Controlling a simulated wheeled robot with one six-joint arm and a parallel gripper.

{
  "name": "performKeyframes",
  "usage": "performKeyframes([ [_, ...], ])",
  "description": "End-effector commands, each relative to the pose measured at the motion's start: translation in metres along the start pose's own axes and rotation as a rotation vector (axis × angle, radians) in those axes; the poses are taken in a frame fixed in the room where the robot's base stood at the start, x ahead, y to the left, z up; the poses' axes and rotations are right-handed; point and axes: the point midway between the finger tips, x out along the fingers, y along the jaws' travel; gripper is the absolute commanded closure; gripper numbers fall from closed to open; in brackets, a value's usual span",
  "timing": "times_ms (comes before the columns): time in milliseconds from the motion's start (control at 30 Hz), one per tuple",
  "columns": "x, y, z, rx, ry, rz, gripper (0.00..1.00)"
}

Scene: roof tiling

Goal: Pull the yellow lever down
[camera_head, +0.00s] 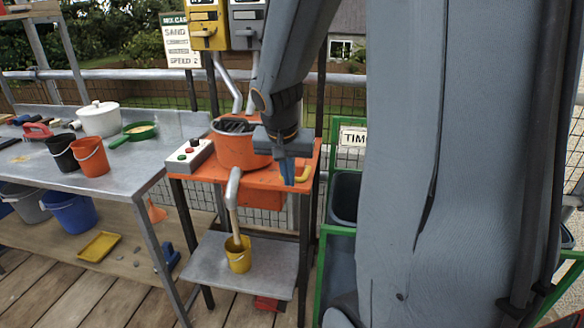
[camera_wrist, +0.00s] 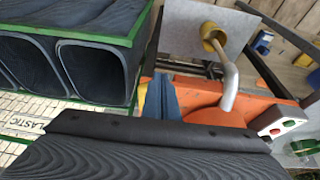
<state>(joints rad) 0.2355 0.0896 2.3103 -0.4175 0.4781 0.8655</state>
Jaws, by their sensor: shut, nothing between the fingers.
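The yellow lever (camera_head: 304,173) is a short bent handle at the right edge of the orange mixer stand (camera_head: 200,170). My gripper (camera_head: 288,172) is shut and empty, its blue fingers pointing down just left of the lever. In the wrist view the blue fingers (camera_wrist: 162,98) stand close beside a yellow piece of the lever (camera_wrist: 143,98), mostly hidden behind them. I cannot tell whether they touch. The orange mixer drum (camera_head: 232,150) is left of my gripper. A grey spout (camera_head: 232,190) points down over a yellow bucket (camera_head: 238,262), with a brown column between them.
A control box (camera_head: 190,155) with red and green buttons stands left of the drum. A metal bench (camera_head: 110,165) with buckets is at left. Green-framed dark bins (camera_head: 344,197) stand close at right. Yellow and grey dispensers (camera_head: 208,25) hang above.

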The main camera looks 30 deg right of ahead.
Motion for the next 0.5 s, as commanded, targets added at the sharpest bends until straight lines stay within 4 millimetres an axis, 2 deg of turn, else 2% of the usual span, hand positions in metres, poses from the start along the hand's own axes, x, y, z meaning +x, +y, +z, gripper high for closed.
performKeyframes([
  [33, -0.013, 0.001, -0.003, 0.0, 0.001, -0.001, 1.0],
  [67, -0.018, 0.001, -0.004, 0.0, 0.002, -0.001, 1.0],
  [500, -0.075, -0.001, 0.042, 0.0, 0.003, -0.002, 1.0],
])
